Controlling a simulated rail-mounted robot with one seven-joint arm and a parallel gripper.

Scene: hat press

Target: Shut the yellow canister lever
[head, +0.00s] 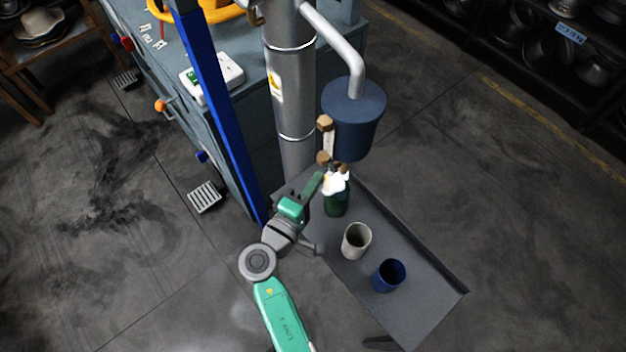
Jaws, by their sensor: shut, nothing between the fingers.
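A dark blue canister (353,112) hangs under a bent grey pipe beside the grey column. No plainly yellow canister shows.
A grey tray-like shelf (420,310) with a raised right edge holds a light grey cup (356,241) and a blue cup (388,275). A blue upright post (222,110) and a grey-blue cabinet (165,60) stand left of the column. Floor at right is clear.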

